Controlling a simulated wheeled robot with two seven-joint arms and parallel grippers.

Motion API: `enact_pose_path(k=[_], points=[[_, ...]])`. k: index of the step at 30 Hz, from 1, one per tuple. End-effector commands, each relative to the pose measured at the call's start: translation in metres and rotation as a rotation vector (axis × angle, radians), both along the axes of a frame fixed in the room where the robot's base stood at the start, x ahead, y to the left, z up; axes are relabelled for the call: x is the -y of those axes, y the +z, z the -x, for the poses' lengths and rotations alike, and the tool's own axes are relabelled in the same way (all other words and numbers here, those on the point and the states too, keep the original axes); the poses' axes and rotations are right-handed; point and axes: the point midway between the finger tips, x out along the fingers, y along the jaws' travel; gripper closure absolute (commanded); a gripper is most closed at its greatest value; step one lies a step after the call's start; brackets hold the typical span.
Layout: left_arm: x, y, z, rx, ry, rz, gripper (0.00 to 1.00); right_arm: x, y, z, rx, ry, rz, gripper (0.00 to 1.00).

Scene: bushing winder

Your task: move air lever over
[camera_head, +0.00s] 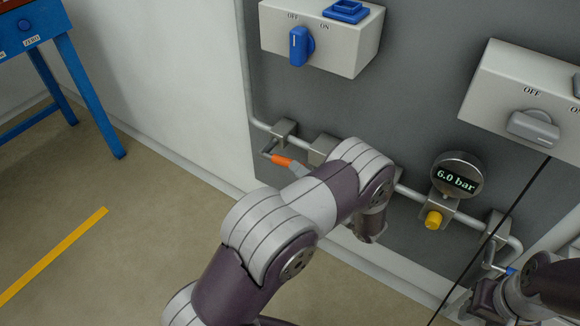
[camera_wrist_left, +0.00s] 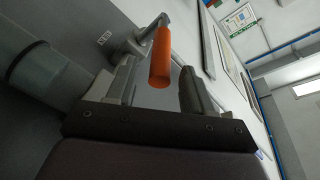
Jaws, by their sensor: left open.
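The air lever, with an orange handle (camera_head: 282,160), sits on the pipe at the left of the grey panel. In the left wrist view the orange handle (camera_wrist_left: 160,58) points toward the camera from its metal pivot (camera_wrist_left: 130,45). My left gripper (camera_head: 299,169) is at the free end of the handle, mostly hidden behind my own left arm. In the left wrist view its two fingers (camera_wrist_left: 158,92) are apart, with the handle's end between them and no clear grip on it. My right arm shows at the lower right; its gripper cannot be made out.
A gauge reading 6.0 bar (camera_head: 458,176) and a yellow knob (camera_head: 433,219) are on the pipe to the right. A switch box with a blue knob (camera_head: 301,46) and another with a grey knob (camera_head: 534,128) are above. A blue-legged table (camera_head: 88,95) stands left; the floor between is clear.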

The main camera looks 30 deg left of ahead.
Motion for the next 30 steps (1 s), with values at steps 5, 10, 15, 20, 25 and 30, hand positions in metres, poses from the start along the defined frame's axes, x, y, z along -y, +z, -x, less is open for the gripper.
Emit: enact_pose_path(k=[5, 10, 15, 20, 25, 30], points=[[-0.034, -0.003, -0.012, 0.002, 0.002, 0.002, 0.48, 0.0, -0.014, 0.0, 0.0, 0.0, 0.0, 0.57], [-0.046, 0.0, -0.017, 0.003, -0.001, 0.002, 0.48, 0.0, -0.016, 0.0, 0.0, 0.0, 0.0, 0.57], [-0.047, 0.0, -0.017, 0.002, -0.003, 0.002, 0.48, 0.0, -0.015, 0.0, 0.0, 0.0, 0.0, 0.57], [-0.047, 0.0, -0.017, 0.002, -0.003, 0.003, 0.78, 0.0, -0.015, 0.0, 0.0, 0.0, 0.0, 0.57], [-0.047, 0.0, -0.017, 0.002, -0.003, 0.003, 1.0, 0.0, -0.015, 0.0, 0.0, 0.0, 0.0, 0.57], [-0.047, 0.002, -0.022, 0.001, -0.001, 0.016, 1.0, 0.0, -0.012, 0.0, 0.0, 0.0, 0.0, 0.57]])
